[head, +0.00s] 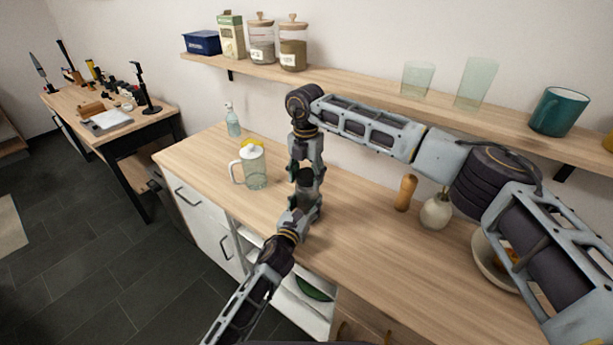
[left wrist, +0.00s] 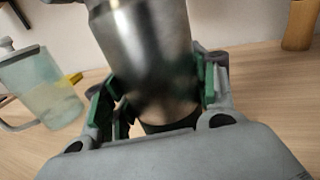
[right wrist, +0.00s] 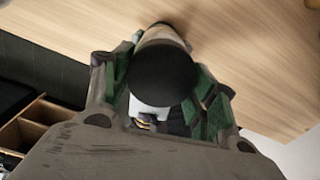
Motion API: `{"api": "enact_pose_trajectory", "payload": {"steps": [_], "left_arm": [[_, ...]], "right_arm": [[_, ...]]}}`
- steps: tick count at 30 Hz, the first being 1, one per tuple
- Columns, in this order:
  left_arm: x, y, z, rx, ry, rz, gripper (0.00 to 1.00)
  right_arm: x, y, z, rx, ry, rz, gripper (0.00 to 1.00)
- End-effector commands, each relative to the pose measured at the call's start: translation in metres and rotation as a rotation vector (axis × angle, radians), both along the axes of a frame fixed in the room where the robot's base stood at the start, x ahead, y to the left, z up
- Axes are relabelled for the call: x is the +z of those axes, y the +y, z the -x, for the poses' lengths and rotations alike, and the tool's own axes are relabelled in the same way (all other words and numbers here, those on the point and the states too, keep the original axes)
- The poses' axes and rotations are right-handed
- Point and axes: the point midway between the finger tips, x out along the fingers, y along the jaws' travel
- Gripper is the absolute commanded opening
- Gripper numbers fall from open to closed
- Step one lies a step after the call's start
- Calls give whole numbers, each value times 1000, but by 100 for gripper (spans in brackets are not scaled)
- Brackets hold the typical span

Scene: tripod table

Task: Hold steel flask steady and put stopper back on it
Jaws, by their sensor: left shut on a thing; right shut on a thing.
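The steel flask (left wrist: 150,45) is a shiny metal cylinder with a dark lower part in the left wrist view. My left gripper (left wrist: 158,98) is shut around it, with green pads on both sides. In the head view the flask (head: 305,182) is small and dark between my two grippers. The stopper (right wrist: 162,80) shows as a round black disc in the right wrist view. My right gripper (right wrist: 165,90) is shut on it and points down from above the flask in the head view. Whether the stopper touches the flask's mouth is hidden.
A glass pitcher (head: 254,168) with a white lid stands left of the grippers, and a soap bottle (head: 232,122) behind it. A wooden mill (head: 405,193), a pale vase (head: 436,212) and a bowl (head: 490,262) stand to the right. A shelf (head: 360,84) runs above the counter.

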Motion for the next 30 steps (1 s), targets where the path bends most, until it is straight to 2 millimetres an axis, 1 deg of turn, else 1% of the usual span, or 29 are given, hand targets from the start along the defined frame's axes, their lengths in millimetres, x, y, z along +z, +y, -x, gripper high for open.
{"api": "enact_pose_trajectory", "payload": {"steps": [1, 30], "left_arm": [[-4, 0, 1, 1, 8, 0, 0], [-4, 0, 1, 1, 9, 0, 0]], "right_arm": [[1, -1, -1, -39, -4, 0, 36], [1, 1, -4, -828, -6, 0, 36]]}}
